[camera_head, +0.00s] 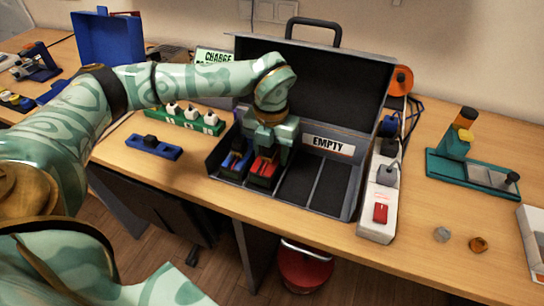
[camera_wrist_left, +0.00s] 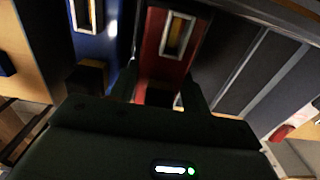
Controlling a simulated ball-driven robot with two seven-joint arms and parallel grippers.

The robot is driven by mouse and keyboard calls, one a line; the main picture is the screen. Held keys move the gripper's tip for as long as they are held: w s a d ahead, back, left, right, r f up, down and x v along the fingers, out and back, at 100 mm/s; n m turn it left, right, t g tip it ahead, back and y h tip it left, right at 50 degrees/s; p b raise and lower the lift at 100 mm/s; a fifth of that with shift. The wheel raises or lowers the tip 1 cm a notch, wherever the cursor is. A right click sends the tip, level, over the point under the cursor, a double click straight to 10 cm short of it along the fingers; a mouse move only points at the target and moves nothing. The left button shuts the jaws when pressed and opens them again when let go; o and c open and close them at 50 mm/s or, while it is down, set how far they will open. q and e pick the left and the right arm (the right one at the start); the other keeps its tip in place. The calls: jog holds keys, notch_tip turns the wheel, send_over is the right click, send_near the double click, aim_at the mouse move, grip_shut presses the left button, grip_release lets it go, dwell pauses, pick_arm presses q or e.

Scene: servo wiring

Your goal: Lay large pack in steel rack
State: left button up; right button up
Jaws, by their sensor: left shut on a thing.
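My left gripper (camera_head: 270,150) reaches down into the grey steel rack (camera_head: 296,183) and is shut on a red pack (camera_head: 264,171). The compartments to the right are bare. My right gripper is out of view.
The rack's raised lid stands behind the gripper, with an "EMPTY" label (camera_head: 328,145) below it. A white power strip (camera_head: 378,200) runs close along the right side. A blue holder (camera_head: 153,148) and green charger strip (camera_head: 184,119) lie left. A teal fixture (camera_head: 470,170) stands right.

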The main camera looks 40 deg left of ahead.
pick_arm(q)
jog(key=shift+f, duration=0.7)
jog(key=shift+r, duration=0.1)
jog(key=o, duration=1.5)
jog(key=shift+a, duration=0.1)
notch_tip(320, 180, up, 8)
jog(key=shift+f+p, duration=0.25)
jog(key=shift+p, duration=0.9)
